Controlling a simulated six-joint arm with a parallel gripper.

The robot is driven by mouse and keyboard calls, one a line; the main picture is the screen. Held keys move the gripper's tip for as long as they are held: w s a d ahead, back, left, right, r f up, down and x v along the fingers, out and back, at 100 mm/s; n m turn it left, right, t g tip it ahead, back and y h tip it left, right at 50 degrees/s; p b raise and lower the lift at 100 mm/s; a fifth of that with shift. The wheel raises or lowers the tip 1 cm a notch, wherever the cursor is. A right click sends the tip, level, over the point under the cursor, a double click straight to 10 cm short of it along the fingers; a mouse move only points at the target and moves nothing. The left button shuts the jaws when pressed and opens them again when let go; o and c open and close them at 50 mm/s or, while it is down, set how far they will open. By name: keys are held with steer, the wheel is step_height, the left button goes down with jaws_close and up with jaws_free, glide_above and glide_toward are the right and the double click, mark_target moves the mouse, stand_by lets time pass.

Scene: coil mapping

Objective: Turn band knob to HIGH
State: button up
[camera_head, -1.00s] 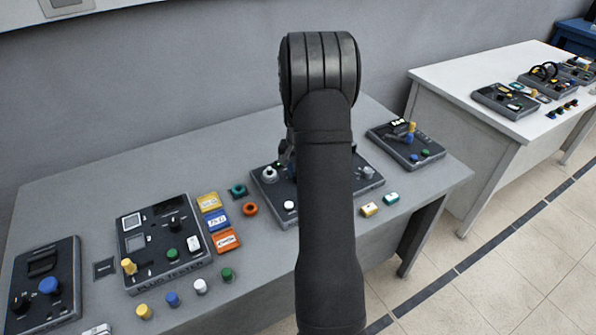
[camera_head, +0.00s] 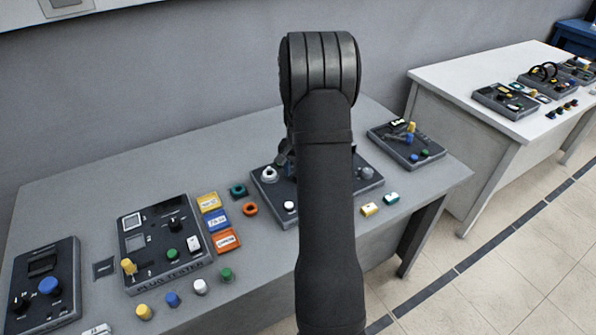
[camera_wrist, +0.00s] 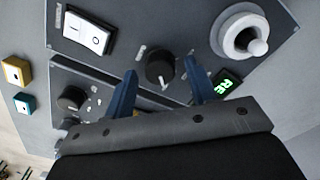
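A black round knob (camera_wrist: 160,68) with a pale pointer mark sits on the dark panel in the wrist view. The two blue fingers of my gripper (camera_wrist: 159,70) are apart, one on each side of this knob, with a visible gap at each side. A second black knob (camera_wrist: 72,98) lies to the left on a lower part of the panel. The labels are too small to read, so I cannot tell which knob is the band knob. In the head view my arm hides the middle of this panel (camera_head: 372,187).
Yellow (camera_head: 369,209) and teal (camera_head: 391,198) blocks lie beside the panel. A plug tester (camera_head: 160,250) stands left.

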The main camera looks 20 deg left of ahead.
step_height(320, 180, up, 17)
steer(key=shift+r, duration=0.2)
stand_by(0.5)
step_height(320, 180, down, 18)
steer(key=shift+r, duration=0.25)
stand_by(0.5)
steer(key=shift+r, duration=0.1)
